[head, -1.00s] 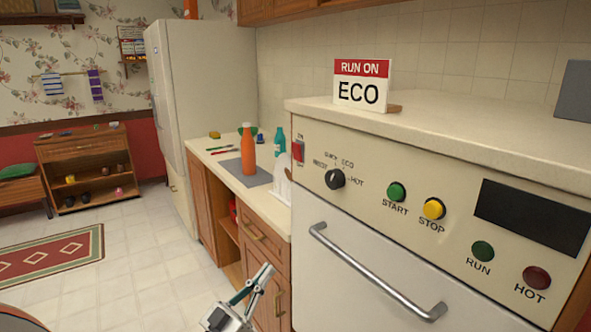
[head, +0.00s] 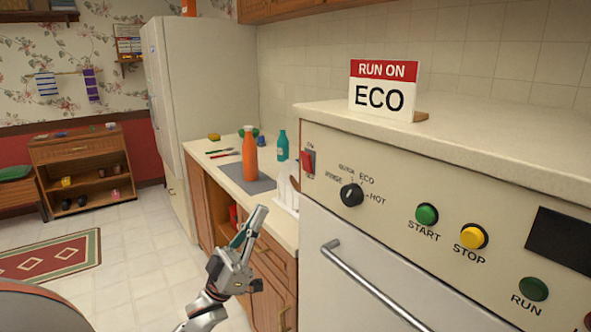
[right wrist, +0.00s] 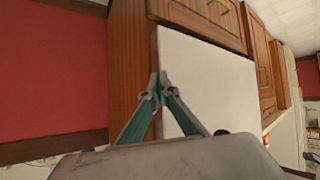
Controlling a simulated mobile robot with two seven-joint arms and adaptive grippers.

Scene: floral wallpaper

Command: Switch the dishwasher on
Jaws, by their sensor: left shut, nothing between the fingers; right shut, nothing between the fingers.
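The dishwasher (head: 330,222) is a cream appliance at the right of the head view, with its door closed. Its panel carries a red switch (head: 308,163), a black dial (head: 352,195) marked with programmes including ECO and HOT, a green START button (head: 427,214) and a yellow STOP button (head: 473,237). I cannot tell the dial's exact setting. A sign (head: 383,90) on top reads RUN ON ECO. My left gripper (head: 260,212) is shut and empty, left of and below the switch in the picture. My right gripper (right wrist: 158,76) is shut and empty in the right wrist view.
The dishwasher's bar handle (head: 375,287) and green RUN lamp (head: 533,289) are at the lower right. The counter (head: 226,173) left of it holds an orange bottle (head: 249,155) and a teal bottle (head: 282,146). Open floor (head: 130,250) lies to the left.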

